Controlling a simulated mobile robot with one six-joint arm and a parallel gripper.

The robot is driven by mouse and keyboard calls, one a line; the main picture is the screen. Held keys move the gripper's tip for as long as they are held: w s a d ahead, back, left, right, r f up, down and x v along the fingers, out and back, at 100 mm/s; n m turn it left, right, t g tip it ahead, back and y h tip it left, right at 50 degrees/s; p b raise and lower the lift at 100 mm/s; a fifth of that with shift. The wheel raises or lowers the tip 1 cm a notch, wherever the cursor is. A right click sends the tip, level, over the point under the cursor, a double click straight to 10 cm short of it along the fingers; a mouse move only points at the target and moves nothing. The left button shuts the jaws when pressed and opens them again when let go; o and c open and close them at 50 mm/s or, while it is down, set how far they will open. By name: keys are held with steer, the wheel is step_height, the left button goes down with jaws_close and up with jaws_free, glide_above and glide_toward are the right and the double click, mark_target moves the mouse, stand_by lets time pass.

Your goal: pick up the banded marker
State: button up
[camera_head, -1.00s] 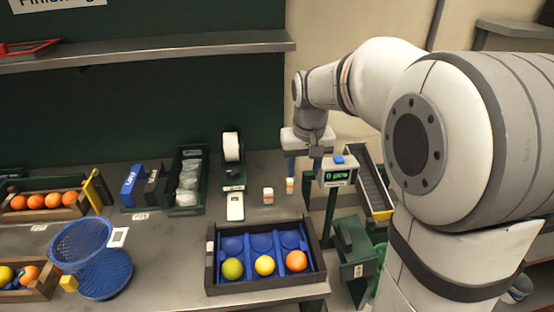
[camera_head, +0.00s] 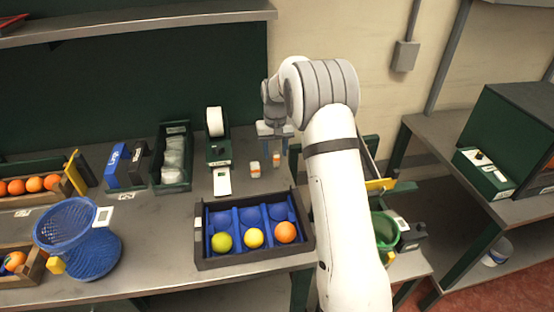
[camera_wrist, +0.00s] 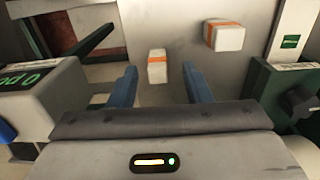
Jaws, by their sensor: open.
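Two small white blocks, each with an orange band, stand on the bench. The nearer-to-gripper banded marker (camera_head: 277,161) is on the right in the head view; in the wrist view it (camera_wrist: 157,68) appears between the fingertips, apart from both. The other banded marker (camera_head: 255,169) stands to its left; in the wrist view it (camera_wrist: 225,37) lies outside the fingers, at upper right. My gripper (camera_head: 276,142) is open and empty, pointing down over the right marker; its two blue fingers (camera_wrist: 160,74) show in the wrist view. The exact height gap cannot be told.
A black tray with blue compartments (camera_head: 205,250) holding fruit stands in front. The label printer (camera_head: 216,150) is left of the markers. The counting display (camera_wrist: 38,85) is close at left in the wrist view.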

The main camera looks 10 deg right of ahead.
mark_target(276, 153)
steer(key=shift+w+d+f+p, duration=0.1)
steer(key=shift+f+p, duration=0.3)
steer(key=shift+f, duration=1.5)
steer(key=shift+c, duration=0.6)
jaws_close()
